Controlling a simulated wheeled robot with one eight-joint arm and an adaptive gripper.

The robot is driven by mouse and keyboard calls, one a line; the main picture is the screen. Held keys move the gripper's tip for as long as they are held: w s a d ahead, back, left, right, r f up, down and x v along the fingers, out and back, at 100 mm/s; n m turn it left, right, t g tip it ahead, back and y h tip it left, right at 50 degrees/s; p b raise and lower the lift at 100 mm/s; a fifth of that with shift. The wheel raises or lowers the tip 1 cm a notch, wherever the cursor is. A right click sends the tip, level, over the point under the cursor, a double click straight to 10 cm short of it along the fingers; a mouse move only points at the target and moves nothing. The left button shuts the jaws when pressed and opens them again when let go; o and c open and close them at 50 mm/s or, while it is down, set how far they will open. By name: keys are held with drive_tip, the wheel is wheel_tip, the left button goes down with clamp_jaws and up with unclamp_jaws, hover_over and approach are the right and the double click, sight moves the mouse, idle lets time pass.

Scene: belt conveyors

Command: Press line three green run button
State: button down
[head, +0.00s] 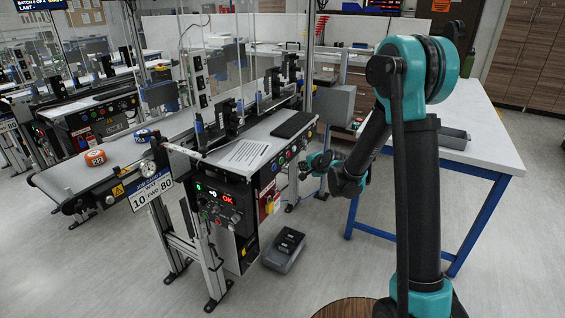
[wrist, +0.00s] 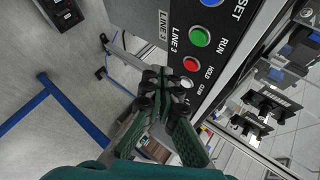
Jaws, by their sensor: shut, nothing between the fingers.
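In the wrist view the green RUN button (wrist: 200,37) sits on a dark panel (wrist: 178,68) marked LINE 3. A blue button (wrist: 212,2) by the RESET lettering is above it, cut by the frame edge. A red HOLD button (wrist: 191,63) and a pale button (wrist: 186,83) are below it. My gripper (wrist: 160,84) is shut and empty, with its fingertips beside the pale and red buttons, lower left of the green one. Whether the tips touch the panel I cannot tell. In the head view my gripper (head: 304,172) is just right of the conveyor's button panel.
A white table (head: 480,130) with blue legs stands behind my arm.

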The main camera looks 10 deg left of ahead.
sight(282, 161)
drive_tip(key=shift+w+a, duration=0.3)
drive_tip(key=shift+a, duration=0.55)
drive_tip(key=shift+w+a, duration=0.3)
drive_tip(key=shift+a, duration=0.55)
drive_tip(key=shift+w+a, duration=0.3)
drive_tip(key=shift+a, duration=0.55)
drive_tip(key=shift+a, duration=0.15)
drive_tip(key=shift+w+a, duration=0.15)
drive_tip(key=shift+a, duration=0.05)
